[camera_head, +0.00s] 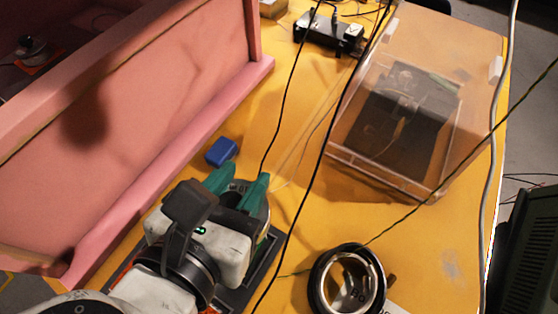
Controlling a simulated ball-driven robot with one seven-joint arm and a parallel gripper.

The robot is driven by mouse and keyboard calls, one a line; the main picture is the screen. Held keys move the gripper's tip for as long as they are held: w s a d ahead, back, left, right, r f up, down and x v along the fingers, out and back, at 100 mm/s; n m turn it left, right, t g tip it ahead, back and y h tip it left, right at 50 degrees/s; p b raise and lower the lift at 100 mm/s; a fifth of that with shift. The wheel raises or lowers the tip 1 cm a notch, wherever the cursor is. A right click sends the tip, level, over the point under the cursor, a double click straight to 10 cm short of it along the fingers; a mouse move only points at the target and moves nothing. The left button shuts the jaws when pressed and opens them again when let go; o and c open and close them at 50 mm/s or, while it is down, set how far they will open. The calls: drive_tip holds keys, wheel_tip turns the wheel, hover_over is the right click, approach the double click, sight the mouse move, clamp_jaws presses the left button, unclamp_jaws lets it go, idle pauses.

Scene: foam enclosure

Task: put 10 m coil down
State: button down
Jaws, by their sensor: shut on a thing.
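My gripper (241,184) with green fingers is at the lower middle of the head view, low over the yellow table. It is shut on a dark round thing, seemingly the 10 m coil (241,194). Only part of its rim shows between and beside the fingers; my gripper's body hides the rest. I cannot tell whether it touches what lies below. A dark tray-like base (262,262) shows under and to the right of my gripper. No readable label marks the held coil.
A black ring-shaped coil (318,283) lies to the right. A blue block (221,152) lies beyond the gripper. A pink foam wall (150,110) stands left, a clear box (390,180) over dark equipment at upper right. Loose cables cross the yellow table (430,250).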

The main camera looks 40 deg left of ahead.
drive_tip(key=b+x, duration=0.2)
drive_tip(key=x, duration=0.2)
drive_tip(key=d+f+b+x, duration=0.1)
drive_tip(key=b+x, duration=0.2)
drive_tip(key=x, duration=0.2)
drive_tip(key=f+b+x, duration=0.1)
drive_tip(key=b+x, duration=0.1)
drive_tip(key=x, duration=0.3)
drive_tip(key=shift+s+d+f, duration=0.2)
drive_tip(key=shift+s+d, duration=0.1)
drive_tip(key=shift+s, duration=0.05)
drive_tip(key=shift+w+f+b, duration=0.25)
drive_tip(key=shift+f+b, duration=0.1)
drive_tip(key=shift+b, duration=0.3)
wheel_tip(320, 180, down, 3)
drive_tip(key=b, duration=0.3)
drive_tip(key=shift+w+a+f, duration=0.1)
drive_tip(key=shift+w+f, duration=0.05)
drive_tip(key=c, duration=0.7)
unclamp_jaws()
